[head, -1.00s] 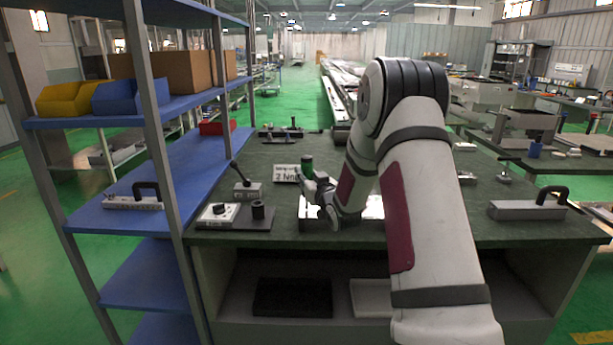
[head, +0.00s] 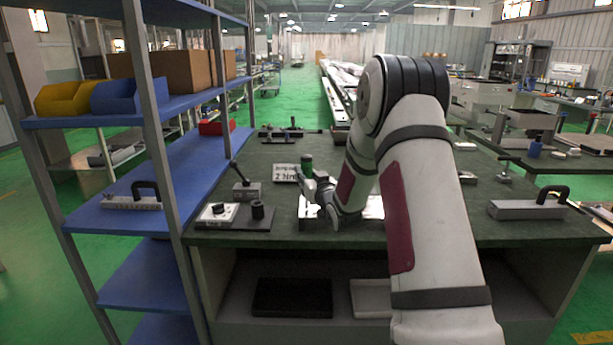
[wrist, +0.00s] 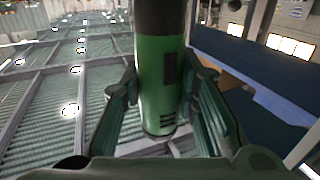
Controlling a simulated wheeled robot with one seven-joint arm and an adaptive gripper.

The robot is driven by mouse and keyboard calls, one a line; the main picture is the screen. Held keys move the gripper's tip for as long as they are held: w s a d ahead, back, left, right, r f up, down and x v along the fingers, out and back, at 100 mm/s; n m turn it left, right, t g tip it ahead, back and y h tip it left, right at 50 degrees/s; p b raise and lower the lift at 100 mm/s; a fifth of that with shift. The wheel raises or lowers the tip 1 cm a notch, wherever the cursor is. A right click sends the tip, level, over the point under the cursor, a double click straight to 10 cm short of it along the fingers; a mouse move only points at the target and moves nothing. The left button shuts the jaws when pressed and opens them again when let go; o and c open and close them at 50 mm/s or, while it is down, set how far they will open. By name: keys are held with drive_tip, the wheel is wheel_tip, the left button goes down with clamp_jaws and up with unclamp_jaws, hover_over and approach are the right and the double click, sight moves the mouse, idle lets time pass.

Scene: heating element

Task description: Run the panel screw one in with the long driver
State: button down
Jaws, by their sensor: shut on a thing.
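The long driver (head: 306,164) has a green handle and stands about upright above the bench in the head view. My gripper (head: 318,189) is shut on it. In the wrist view the green handle (wrist: 160,85) with its dark end fills the middle, between both fingers. The driver's shaft and tip cannot be made out. A bright panel or fixture (head: 372,208) lies on the bench, mostly behind my arm. Panel screw one cannot be seen, so I cannot tell whether the driver touches it.
A "2 Nm" sign (head: 286,173) stands left of the driver. A handled block (head: 528,208) lies at right. The blue shelf rack (head: 165,165) bounds the left.

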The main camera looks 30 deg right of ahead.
sight(309, 165)
drive_tip(key=shift+f+b, duration=0.65)
drive_tip(key=shift+f, duration=0.15)
idle(1.2)
drive_tip(key=shift+r, duration=0.1)
drive_tip(key=shift+r+p, duration=1.1)
drive_tip(key=shift+r, duration=1.45)
drive_tip(key=shift+d, duration=0.1)
